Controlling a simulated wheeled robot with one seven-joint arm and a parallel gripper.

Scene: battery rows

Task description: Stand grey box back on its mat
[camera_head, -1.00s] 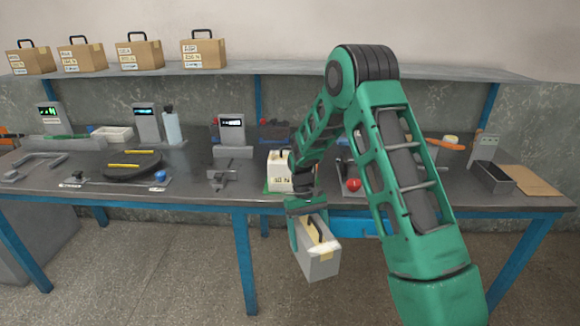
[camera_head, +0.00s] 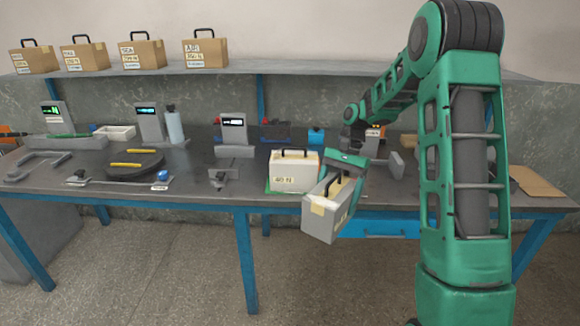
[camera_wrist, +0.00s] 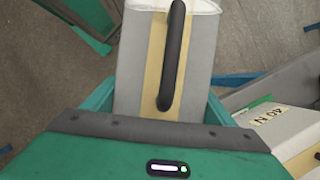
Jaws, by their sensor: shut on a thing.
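My gripper (camera_head: 342,182) is shut on the grey box (camera_head: 320,222) and holds it in the air in front of the bench edge. The box hangs tilted, with a tan band and a dark handle on top. In the wrist view the grey box (camera_wrist: 135,70) sits between the green fingers, its black handle lengthwise. A pale box marked 40 N (camera_head: 293,180) stands upright on a green mat (camera_head: 269,188), just left of and behind the held box. I cannot tell which mat belongs to the grey box.
The 40 N box (camera_wrist: 285,135) is close beside my gripper in the wrist view. A tan mat (camera_head: 535,180) lies bare at the bench's right end. A clamp-like tool (camera_head: 222,177) and a dark round plate (camera_head: 135,163) lie left. Several cardboard boxes stand on the shelf (camera_head: 300,68).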

